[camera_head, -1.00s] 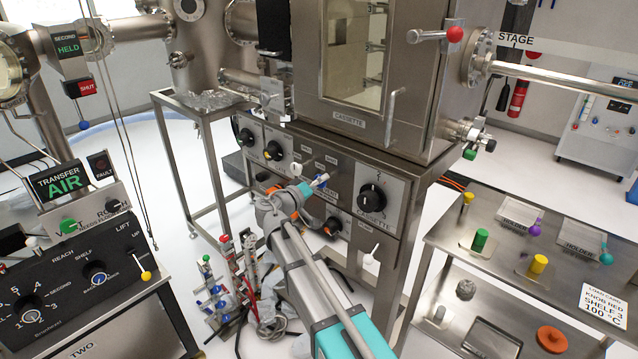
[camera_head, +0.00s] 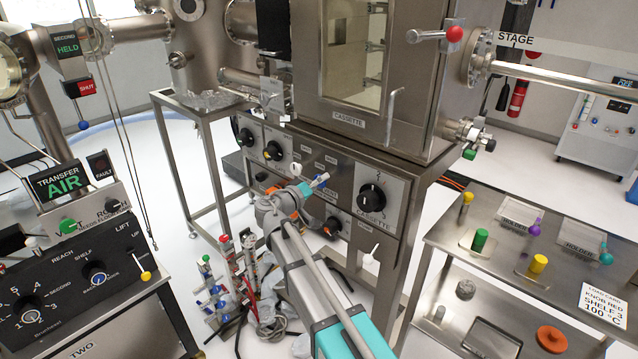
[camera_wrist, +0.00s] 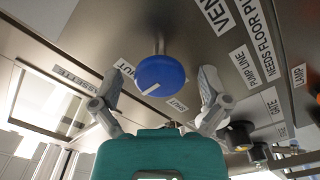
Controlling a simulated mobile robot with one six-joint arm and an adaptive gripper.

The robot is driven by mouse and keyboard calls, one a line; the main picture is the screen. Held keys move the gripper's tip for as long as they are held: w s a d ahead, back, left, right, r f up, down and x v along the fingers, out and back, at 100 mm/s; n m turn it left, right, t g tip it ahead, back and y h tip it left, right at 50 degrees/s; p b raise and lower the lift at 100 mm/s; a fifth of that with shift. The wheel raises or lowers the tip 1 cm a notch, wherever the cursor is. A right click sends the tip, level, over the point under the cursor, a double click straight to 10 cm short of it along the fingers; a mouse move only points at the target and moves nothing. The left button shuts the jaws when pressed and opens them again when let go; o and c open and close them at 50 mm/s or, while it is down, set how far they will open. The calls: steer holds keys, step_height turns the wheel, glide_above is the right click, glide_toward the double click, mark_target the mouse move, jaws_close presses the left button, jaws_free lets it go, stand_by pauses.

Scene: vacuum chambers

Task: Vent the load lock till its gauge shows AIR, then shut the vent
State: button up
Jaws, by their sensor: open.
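A round blue knob (camera_wrist: 162,75) with a white line stands out from the panel in the wrist view. A partly cut-off VENT label (camera_wrist: 220,14) and a SHUT label (camera_wrist: 124,68) are near it. My gripper (camera_wrist: 160,92) is open, with one finger on each side of the blue knob; I cannot tell whether they touch it. In the head view my gripper (camera_head: 318,181) is at the front panel below the CASSETTE chamber (camera_head: 349,121) and hides most of the knob. A green AIR reading shows on the TRANSFER display (camera_head: 62,183). I cannot make out a load lock gauge.
A black CASSETTE dial (camera_head: 371,198) is right of my gripper on the panel. More black knobs (camera_head: 273,150) are to its left. A steel bench (camera_head: 450,235) with coloured pegs stands at the right. Tubes and valves (camera_head: 215,295) crowd the floor left of my arm.

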steer(key=shift+s, duration=0.1)
steer(key=v, duration=1.2)
stand_by(0.4)
